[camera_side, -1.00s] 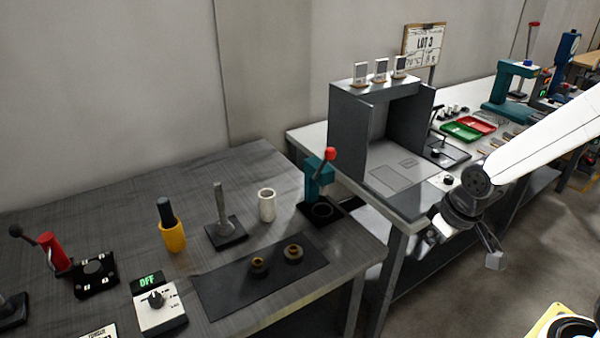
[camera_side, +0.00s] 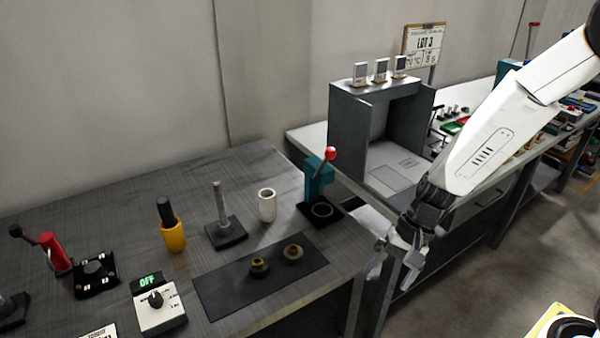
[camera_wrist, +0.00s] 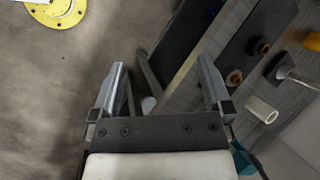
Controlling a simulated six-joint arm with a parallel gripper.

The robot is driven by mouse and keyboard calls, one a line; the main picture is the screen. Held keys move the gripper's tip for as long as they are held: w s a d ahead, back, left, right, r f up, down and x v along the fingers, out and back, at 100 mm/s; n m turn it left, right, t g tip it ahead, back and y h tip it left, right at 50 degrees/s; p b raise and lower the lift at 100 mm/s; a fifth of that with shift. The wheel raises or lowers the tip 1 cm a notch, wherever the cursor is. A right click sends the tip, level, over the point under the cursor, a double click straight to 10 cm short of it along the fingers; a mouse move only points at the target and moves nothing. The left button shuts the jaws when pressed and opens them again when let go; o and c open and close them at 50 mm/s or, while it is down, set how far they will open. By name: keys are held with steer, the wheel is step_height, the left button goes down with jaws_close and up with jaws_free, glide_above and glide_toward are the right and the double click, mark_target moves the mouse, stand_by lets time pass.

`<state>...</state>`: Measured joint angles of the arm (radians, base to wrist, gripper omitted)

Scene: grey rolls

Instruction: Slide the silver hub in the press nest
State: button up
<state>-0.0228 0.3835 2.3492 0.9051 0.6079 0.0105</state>
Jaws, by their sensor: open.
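The press (camera_side: 318,180) is teal with a red-knobbed lever, and its ring-shaped nest (camera_side: 322,210) sits on a black base at the bench's right side. Two small round hub-like parts, the left one (camera_side: 259,267) and the right one (camera_side: 293,252), stand on a dark mat (camera_side: 222,291). My gripper (camera_side: 393,274) is open and empty, beyond the bench's right edge and apart from everything. Its two fingers (camera_wrist: 162,72) stand wide apart in the wrist view.
A pale hollow cylinder (camera_side: 267,205), a post on a square base (camera_side: 226,230) and a yellow cup (camera_side: 173,236) stand behind the mat. A control box (camera_side: 159,310) reads OFF. A grey booth (camera_side: 349,130) stands on the neighbouring bench.

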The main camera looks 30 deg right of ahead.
steer(key=w+a+f+m+t+y, duration=0.1)
steer(key=w+a+f+m+y, duration=0.2)
steer(key=w+a+m, duration=0.25)
steer(key=m+t+h, duration=0.1)
steer(key=m+t, duration=0.9)
steer(key=m, duration=0.5)
glide_toward(297, 253)
steer(key=shift+w+a+f, duration=0.2)
steer(key=shift+w+a, duration=0.1)
steer(key=shift+a, duration=0.25)
steer(key=shift+w+a+f, duration=0.15)
steer(key=shift+w+a, duration=0.15)
steer(key=shift+a, duration=0.2)
steer(key=shift+w+d+f+m+t+h, duration=0.2)
steer(key=shift+d+m+t+h, duration=0.15)
steer(key=shift+t+h, duration=0.15)
steer(key=shift+a, duration=0.1)
steer(key=shift+x, duration=1.3)
steer(key=shift+w+a, duration=0.1)
steer(key=shift+x, duration=2.45)
steer(key=shift+f, duration=0.1)
